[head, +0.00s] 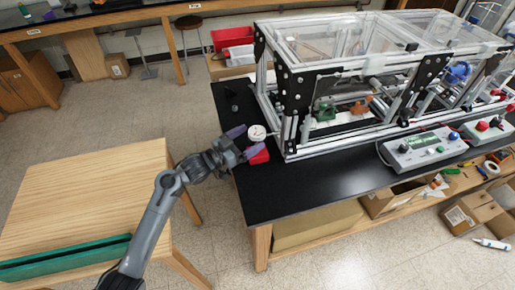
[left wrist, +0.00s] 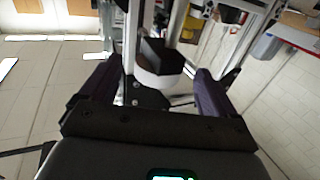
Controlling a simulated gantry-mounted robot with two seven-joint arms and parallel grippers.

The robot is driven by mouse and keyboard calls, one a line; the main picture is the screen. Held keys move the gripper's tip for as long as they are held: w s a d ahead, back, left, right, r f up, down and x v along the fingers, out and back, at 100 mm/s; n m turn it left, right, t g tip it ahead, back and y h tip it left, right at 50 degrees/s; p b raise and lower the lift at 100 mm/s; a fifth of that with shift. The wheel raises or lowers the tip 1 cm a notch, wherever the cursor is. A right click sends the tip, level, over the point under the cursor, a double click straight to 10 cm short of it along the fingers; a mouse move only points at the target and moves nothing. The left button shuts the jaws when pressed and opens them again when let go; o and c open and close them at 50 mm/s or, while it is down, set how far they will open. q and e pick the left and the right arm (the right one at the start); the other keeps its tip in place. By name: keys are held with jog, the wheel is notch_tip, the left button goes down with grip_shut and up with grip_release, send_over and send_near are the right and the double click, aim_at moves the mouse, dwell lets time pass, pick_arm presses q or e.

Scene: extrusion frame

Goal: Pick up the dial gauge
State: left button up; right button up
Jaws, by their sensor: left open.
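The dial gauge (head: 257,132) has a round white face. It stands at the near left corner of the black bench, close to the extrusion frame. My left gripper (head: 243,142) is open, with its purple fingers just left of the gauge. In the left wrist view a white and black round body (left wrist: 160,66), apparently the gauge, shows between the spread fingers of the left gripper (left wrist: 154,85). I cannot tell whether a finger touches it. A red object (head: 259,155) lies right beside the lower finger. My right gripper is not in view.
The aluminium extrusion frame (head: 290,149) rises just right of the gauge. A grey control box (head: 425,150) stands at the bench's front right. A wooden table (head: 75,200) with a green strip is at left. The bench's black front left top (head: 290,190) is clear.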

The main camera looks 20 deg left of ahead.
aim_at(261, 132)
pick_arm(q)
jog(key=shift+b+x, duration=0.35)
jog(key=shift+x, duration=2.4)
jog(key=shift+d, duration=0.1)
grip_shut()
jog(key=shift+s, duration=0.1)
